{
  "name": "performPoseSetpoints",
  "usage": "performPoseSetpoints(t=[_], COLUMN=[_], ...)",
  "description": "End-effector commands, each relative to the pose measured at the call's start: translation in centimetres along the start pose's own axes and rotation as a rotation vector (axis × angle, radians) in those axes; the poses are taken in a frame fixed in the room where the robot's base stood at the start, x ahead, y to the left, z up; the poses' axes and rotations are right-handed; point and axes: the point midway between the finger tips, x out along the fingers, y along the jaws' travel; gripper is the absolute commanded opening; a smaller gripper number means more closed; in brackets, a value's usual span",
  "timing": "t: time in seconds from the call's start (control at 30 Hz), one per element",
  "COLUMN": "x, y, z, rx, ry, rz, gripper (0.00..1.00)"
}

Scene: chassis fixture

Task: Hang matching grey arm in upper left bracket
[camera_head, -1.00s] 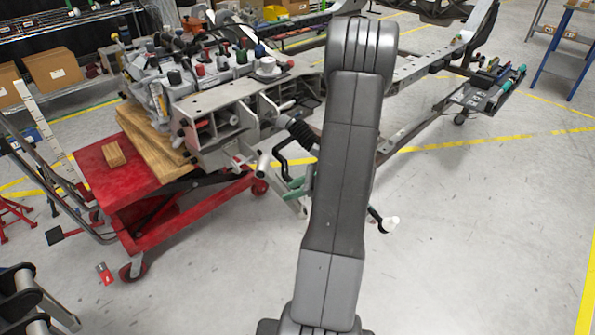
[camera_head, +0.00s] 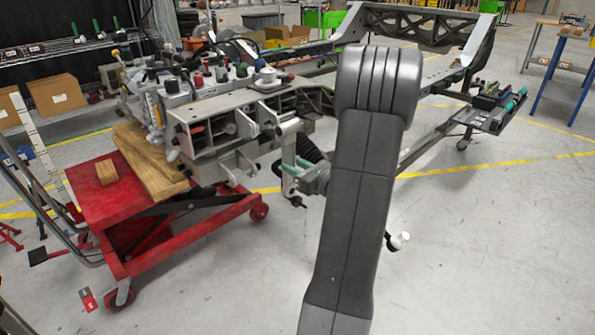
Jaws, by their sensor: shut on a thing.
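My own dark grey arm link stands in the foreground and hides most of my gripper (camera_head: 316,179). Only a grey-green part and small dark parts show left of the link, beside the chassis end. My gripper is shut on a grey arm (camera_head: 289,166), a pale piece close to the chassis bracket (camera_head: 285,127). I cannot tell whether the piece touches or sits in the bracket. A short black rod with a white tip (camera_head: 400,240) sticks out right of my link; what it belongs to is hidden.
The grey chassis (camera_head: 235,112) carries many knobbed fixture parts. A red lift cart (camera_head: 110,190) with wooden blocks (camera_head: 148,165) stands below left. A black tool tray (camera_head: 490,105) is at right.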

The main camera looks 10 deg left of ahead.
Motion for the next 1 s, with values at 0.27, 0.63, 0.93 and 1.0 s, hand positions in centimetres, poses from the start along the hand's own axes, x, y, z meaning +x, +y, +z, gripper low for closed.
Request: performPoseSetpoints(t=[0.27,0.63,0.93,1.0], x=[2.4,5.4,7.8,8.4], y=[0.1,0.1,0.1,0.1], z=[0.1,0.1,0.1,0.1], rx=[-0.002,-0.002,-0.002,-0.002], ry=[-0.002,-0.003,-0.003,-0.002], rz=[0.004,0.004,0.004,0.004], gripper=[0.0,0.0,0.0,0.0])
